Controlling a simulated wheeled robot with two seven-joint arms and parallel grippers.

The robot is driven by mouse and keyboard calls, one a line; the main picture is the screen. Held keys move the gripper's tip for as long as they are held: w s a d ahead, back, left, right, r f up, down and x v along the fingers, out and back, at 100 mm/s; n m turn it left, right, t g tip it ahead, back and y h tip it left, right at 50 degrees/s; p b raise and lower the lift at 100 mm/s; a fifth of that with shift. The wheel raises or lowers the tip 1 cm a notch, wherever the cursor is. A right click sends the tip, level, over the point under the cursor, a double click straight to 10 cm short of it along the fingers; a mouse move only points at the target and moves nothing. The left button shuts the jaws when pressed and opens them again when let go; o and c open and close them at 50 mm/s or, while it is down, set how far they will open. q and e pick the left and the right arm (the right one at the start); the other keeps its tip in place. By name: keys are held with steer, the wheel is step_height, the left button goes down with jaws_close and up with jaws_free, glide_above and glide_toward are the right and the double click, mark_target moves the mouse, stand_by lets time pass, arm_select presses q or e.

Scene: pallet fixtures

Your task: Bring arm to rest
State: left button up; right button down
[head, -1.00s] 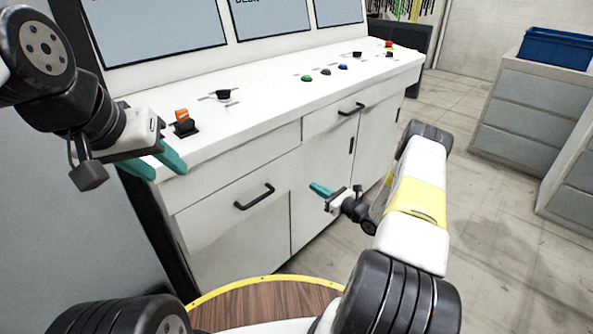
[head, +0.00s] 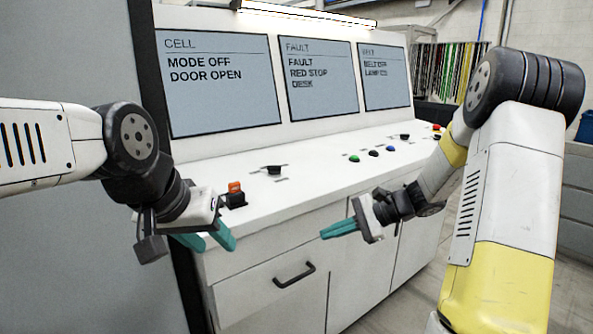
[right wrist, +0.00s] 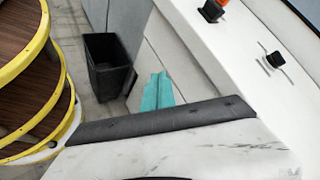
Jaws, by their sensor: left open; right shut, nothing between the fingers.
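My left gripper (head: 210,238) has teal fingers spread apart and empty, in front of the desk's left end, near an orange-topped switch (head: 235,195). My right gripper (head: 338,229) has its teal fingers together with nothing between them; it points left in front of the desk front. In the right wrist view the shut teal fingers (right wrist: 157,92) show beside the white desk front. My right arm is raised on the right side of the head view, bent at the elbow.
Screens stand behind; one reads MODE OFF, DOOR OPEN (head: 220,85). A black bin (right wrist: 107,65) stands on the floor by the desk.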

steer(key=s+d+r+n+t+h, duration=0.2)
steer(key=s+r+n+h, duration=0.3)
steer(key=s, duration=0.6)
steer(key=s+d+r+n+t+h, duration=0.2)
steer(key=s+r+n, duration=0.5)
steer(key=s, duration=0.4)
steer(key=d+r+h, duration=0.1)
steer(key=h, duration=0.1)
steer(key=shift+h, duration=0.4)
